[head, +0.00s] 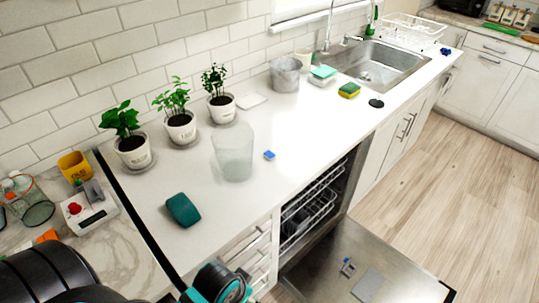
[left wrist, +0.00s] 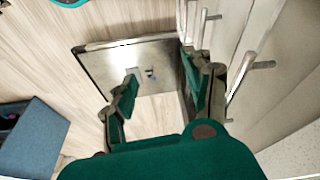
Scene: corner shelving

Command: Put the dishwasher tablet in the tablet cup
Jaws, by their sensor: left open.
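A small blue block (head: 269,155), which looks like the dishwasher tablet, lies on the white counter beside a clear tumbler. The dishwasher door (head: 398,280) is folded down flat. On it are a small grey and blue fitting (head: 347,267) and a flat grey panel (head: 369,284); I cannot tell which is the tablet cup. Both also show small in the left wrist view, the fitting (left wrist: 151,73) and the panel (left wrist: 133,70). My left gripper (left wrist: 161,75) is open with nothing between its fingers, its camera facing the door and floor. My right gripper is not in view.
The clear tumbler (head: 233,152), several potted plants and a dark teal block (head: 183,210) stand on the counter. The sink (head: 382,66) is at the back. Drawer handles (left wrist: 250,85) are close to my left gripper. The wooden floor (head: 415,190) is clear.

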